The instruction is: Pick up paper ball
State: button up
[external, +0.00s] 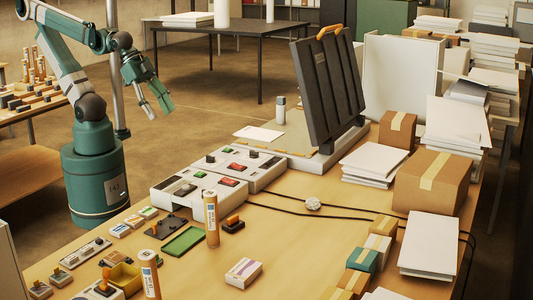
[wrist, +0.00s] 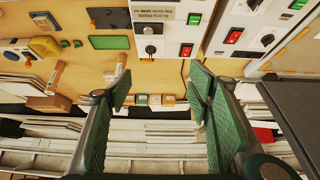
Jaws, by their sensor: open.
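Cardboard boxes (external: 435,181) and paper stacks (external: 372,162) crowd the right. Upright tubes (external: 211,218), a green tray (external: 184,242) and small boxes (external: 243,273) occupy the front.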

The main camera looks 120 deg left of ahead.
jog(key=w+a+n+g+b, duration=0.15)
jog(key=w+a, duration=0.25)
jog(key=w, duration=1.1)
jog(key=w+a+n+g, duration=0.2)
jog(key=w+a+n, duration=0.15)
jog(key=w, duration=1.15)
jog(key=w+a+f+n, duration=0.1)
jog(key=w+a+f, duration=0.3)
jog(key=w+f, duration=0.3)
jog(key=w+a+f+g+h, duration=0.1)
jog(key=w+a+f, duration=0.3)
jog(key=w+f, duration=0.3)
jog(key=w+a+f+n+g, duration=0.1)
jog(key=w+a+f, duration=0.4)
jog(key=w+f, duration=0.2)
jog(key=shift+w+f+n+g+b, duration=0.15)
jog(key=shift+w+f, duration=0.05)
jog(key=shift+f, duration=0.45)
jog(key=shift+w+f+n+g+b, duration=0.1)
jog(key=shift+w+f+n+b, duration=0.05)
jog(key=shift+f, duration=0.5)
jog(key=shift+w+a+f, duration=0.15)
jog(key=shift+a+f, duration=0.05)
jog(key=shift+f, duration=0.2)
jog(key=shift+f, duration=0.1)
